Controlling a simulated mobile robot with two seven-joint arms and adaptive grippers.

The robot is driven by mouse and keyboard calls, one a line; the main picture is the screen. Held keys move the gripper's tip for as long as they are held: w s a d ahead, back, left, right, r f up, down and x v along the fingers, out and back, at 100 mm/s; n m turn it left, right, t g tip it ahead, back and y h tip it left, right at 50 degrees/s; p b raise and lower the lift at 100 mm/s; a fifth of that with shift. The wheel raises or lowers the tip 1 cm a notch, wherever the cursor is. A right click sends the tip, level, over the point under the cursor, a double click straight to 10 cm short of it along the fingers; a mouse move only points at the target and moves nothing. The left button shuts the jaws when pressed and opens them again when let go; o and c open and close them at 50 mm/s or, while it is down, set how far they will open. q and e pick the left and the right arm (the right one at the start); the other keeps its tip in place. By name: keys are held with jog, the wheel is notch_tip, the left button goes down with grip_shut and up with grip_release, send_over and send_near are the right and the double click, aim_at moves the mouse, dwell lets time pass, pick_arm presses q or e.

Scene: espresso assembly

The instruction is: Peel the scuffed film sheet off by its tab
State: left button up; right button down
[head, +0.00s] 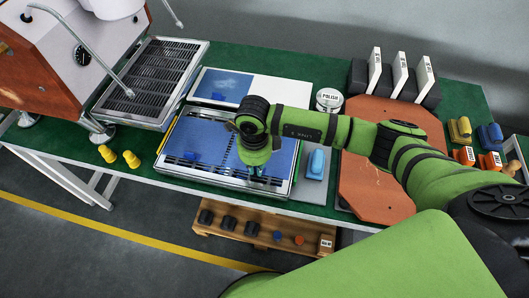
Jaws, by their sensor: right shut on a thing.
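A blue film sheet (205,136) covers much of a slotted metal panel in a tray at the front middle of the table. A small darker blue tab (190,155) shows on its left part. A second panel behind it has blue film (222,84) on its left part and a bare white right part. My right gripper (257,172) points down over the right part of the front panel and is shut. Its fingertips are low at the film, and what they pinch is mostly hidden; it appears to be film. My left gripper is not in view.
The coffee machine (60,60) and a slatted drip tray (152,82) stand at the left. A polish tin (329,100), a blue tool (316,164) and a brown mat (372,190) are to the right. Two yellow pieces (131,159) stand near the front left edge.

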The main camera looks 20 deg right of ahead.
jog(key=shift+r+p, duration=3)
jog(key=shift+r, duration=1.55)
